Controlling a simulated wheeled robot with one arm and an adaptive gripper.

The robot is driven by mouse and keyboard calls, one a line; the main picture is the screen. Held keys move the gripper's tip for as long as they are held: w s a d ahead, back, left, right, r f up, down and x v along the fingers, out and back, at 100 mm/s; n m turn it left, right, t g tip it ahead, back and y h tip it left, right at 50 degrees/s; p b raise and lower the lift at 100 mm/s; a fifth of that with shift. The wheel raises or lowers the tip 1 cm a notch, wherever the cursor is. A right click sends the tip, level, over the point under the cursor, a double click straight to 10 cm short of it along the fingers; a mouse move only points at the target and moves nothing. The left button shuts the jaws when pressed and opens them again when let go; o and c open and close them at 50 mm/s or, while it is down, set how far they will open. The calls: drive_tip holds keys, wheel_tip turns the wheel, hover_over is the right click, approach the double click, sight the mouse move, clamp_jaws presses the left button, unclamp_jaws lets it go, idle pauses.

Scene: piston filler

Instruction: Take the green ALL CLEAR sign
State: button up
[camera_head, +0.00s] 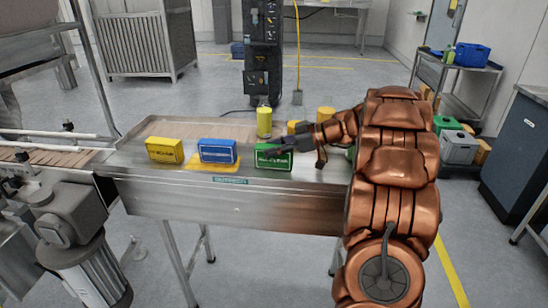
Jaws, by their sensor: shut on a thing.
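The green sign (273,161) stands upright on the steel table near its front edge, right of the other signs. Its white lettering is too small to read for certain. My gripper (283,150) reaches in from the right and is shut on the green sign at its top edge. Part of the sign's upper face is hidden behind the fingers. I cannot tell whether the sign's bottom is still touching the table.
A blue sign (217,151) and a yellow sign (164,151) stand to the left on the same table (240,196). A yellow bottle (264,122) stands behind the green sign. A conveyor (50,150) adjoins at left.

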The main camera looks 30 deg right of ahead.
clamp_jaws()
